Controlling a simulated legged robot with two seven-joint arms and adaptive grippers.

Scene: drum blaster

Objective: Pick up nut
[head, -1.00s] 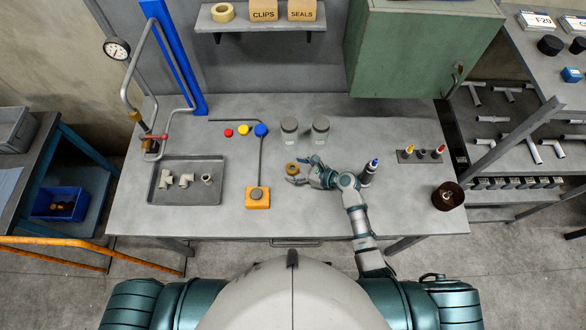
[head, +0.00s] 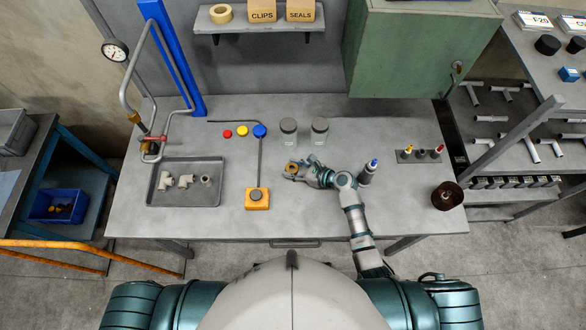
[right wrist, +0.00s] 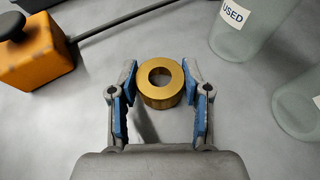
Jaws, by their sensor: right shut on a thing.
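The nut (right wrist: 161,94) is a brass ring with a round hole. In the right wrist view it sits between the blue-padded fingers of my right gripper (right wrist: 160,88), which is shut on it. In the head view the nut (head: 290,167) shows at the fingertips of my right gripper (head: 296,170), over the middle of the bench. I cannot tell whether the nut still touches the bench top. My left gripper is not in view.
Two grey jars (head: 288,135) stand just behind the gripper; one is labelled USED in the wrist view (right wrist: 235,15). An orange box (head: 257,199) with a rod is to the left. A tray (head: 152,197) of pipe fittings lies further left. A blue-tipped bottle (head: 367,173) stands beside my right arm.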

